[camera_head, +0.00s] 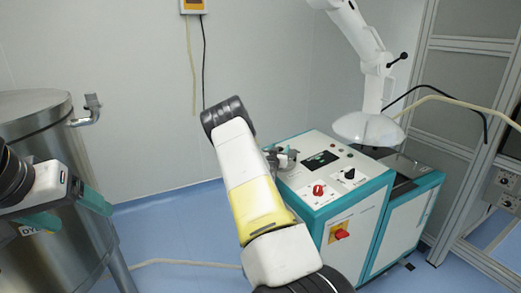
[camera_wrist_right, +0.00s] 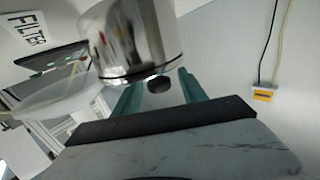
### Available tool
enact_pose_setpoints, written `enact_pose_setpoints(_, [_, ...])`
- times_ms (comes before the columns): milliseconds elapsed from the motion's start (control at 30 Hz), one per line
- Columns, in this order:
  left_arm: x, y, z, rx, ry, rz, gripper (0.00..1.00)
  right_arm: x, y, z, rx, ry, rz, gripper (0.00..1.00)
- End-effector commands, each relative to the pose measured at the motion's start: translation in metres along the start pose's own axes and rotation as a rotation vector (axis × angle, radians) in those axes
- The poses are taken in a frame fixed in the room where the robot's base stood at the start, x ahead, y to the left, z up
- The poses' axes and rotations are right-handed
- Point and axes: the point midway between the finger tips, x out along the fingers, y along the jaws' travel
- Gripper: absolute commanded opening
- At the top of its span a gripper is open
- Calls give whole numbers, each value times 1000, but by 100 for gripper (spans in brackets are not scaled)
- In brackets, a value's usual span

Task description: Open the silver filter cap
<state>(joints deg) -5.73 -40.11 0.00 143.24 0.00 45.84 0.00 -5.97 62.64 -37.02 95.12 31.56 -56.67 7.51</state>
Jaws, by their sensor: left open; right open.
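The silver filter cap (camera_wrist_right: 138,38) is a shiny round metal body at the top of the right wrist view, with a small black knob (camera_wrist_right: 159,84) on its near edge. My right gripper (camera_wrist_right: 160,88) is open, with its teal fingers on either side of the knob; contact cannot be told. In the head view, a small silver part (camera_head: 281,157) at the machine's back left corner appears to be the cap, partly hidden by my right arm. My left gripper (camera_head: 82,214) is open and empty at the left, in front of the steel tank.
The white and teal machine (camera_head: 330,190) carries red and black knobs and a small screen. A large steel tank (camera_head: 30,125) stands left. A white lamp-like hood (camera_head: 368,128) hangs over the machine. A FILTER label (camera_wrist_right: 27,33) shows in the wrist view.

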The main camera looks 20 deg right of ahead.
Motion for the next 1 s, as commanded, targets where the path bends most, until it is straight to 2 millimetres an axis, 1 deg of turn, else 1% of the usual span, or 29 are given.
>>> enact_pose_setpoints(67, [0, 0, 0, 0, 0, 0, 75, 0, 0, 0, 0, 0, 0, 48])
enact_pose_setpoints(200, [0, 0, 0, 0, 0, 0, 75, 0, 0, 0, 0, 0, 0, 20])
enact_pose_setpoints(267, [0, 0, 0, 0, 0, 0, 75, 0, 0, 0, 0, 0, 0, 9])
enact_pose_setpoints(300, [0, 0, 0, 0, 0, 0, 75, 0, 0, 0, 0, 0, 0, 1])
enact_pose_setpoints(1000, [0, 0, 0, 0, 0, 0, 75, 0, 0, 0, 1, 0, -1, 0])
